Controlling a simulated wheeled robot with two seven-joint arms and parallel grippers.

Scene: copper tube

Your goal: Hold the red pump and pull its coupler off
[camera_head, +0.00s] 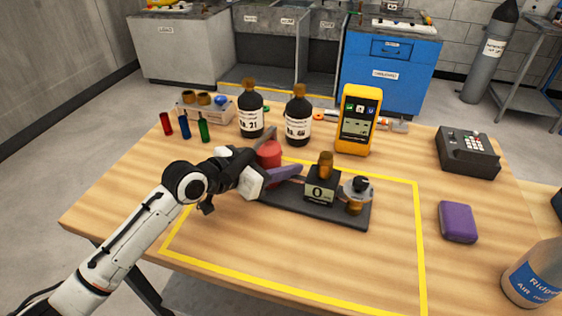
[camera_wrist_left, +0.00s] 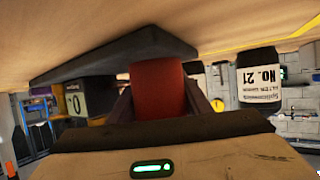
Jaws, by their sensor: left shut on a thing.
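The red pump (camera_head: 268,153) stands at the left end of a dark base plate (camera_head: 338,213) on the table. My left gripper (camera_head: 278,172) is shut on the pump, with a finger on its near side. In the left wrist view the red pump (camera_wrist_left: 157,90) sits between the two fingers. On the same plate stand a block with a "0" display (camera_head: 320,189) and a brass top (camera_head: 325,163), and a grey fitting with a black knob (camera_head: 357,188) over a brass part (camera_head: 354,207). I cannot tell which part is the coupler. My right gripper is not in view.
A yellow line marks an area around the plate. Two dark bottles (camera_head: 298,118) and a yellow meter (camera_head: 357,122) stand behind it. A purple block (camera_head: 458,222) and a gas bottle (camera_head: 535,277) are at right. The front area is clear.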

